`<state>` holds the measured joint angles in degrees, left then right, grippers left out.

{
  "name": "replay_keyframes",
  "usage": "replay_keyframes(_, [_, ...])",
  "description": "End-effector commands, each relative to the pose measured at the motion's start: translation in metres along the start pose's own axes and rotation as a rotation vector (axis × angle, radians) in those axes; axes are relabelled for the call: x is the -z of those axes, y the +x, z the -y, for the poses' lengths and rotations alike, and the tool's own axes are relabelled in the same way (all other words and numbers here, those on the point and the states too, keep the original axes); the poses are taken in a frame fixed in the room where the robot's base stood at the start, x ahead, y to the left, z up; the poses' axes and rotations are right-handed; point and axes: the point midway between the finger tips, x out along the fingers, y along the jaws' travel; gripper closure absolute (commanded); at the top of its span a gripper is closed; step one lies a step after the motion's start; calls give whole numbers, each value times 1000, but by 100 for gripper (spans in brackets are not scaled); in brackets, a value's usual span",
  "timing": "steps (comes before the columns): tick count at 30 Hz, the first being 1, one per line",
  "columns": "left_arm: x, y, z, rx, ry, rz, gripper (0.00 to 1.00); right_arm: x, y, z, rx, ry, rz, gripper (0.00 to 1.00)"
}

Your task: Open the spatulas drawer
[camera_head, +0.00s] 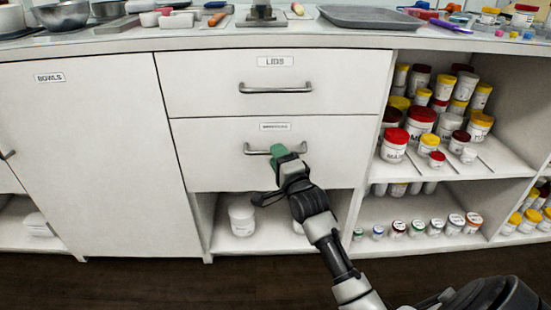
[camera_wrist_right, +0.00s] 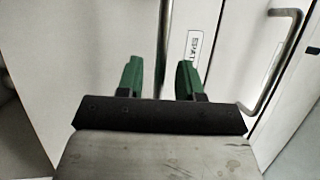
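The spatulas drawer (camera_head: 215,160) is the lower white drawer in the head view and looks closed, flush with the front around it. Its label (camera_head: 275,127) is too small to read there, but the letters "SPAT" show on the label in the right wrist view (camera_wrist_right: 193,46). Its metal bar handle (camera_head: 257,151) is partly hidden by my right gripper (camera_head: 280,151). In the right wrist view, the green fingers (camera_wrist_right: 160,66) are apart, with the handle bar (camera_wrist_right: 166,35) running between them, nearer the right finger. My left gripper is out of view.
The closed lids drawer (camera_head: 210,85) with its handle (camera_head: 276,89) is just above. A bowls cupboard (camera_head: 90,150) stands left. Open shelves (camera_head: 455,160) with several jars are at right. The counter (camera_head: 220,42) above holds bowls and a tray (camera_head: 370,17).

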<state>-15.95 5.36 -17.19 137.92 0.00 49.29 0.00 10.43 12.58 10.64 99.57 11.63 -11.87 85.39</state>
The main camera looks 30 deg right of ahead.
Motion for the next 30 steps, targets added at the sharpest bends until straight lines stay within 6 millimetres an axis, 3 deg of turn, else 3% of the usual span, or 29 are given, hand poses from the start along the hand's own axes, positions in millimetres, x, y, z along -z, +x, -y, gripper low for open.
replay_keyframes(6, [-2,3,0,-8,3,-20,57,0,17,-1,-2,-1,1,64])
replay_keyframes(14, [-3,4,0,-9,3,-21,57,0,18,0,-2,-1,1,64])
replay_keyframes(22, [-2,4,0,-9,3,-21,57,0,18,0,-2,-1,0,100])
replay_keyframes(30, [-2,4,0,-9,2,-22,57,0,18,-1,-3,-1,0,100])
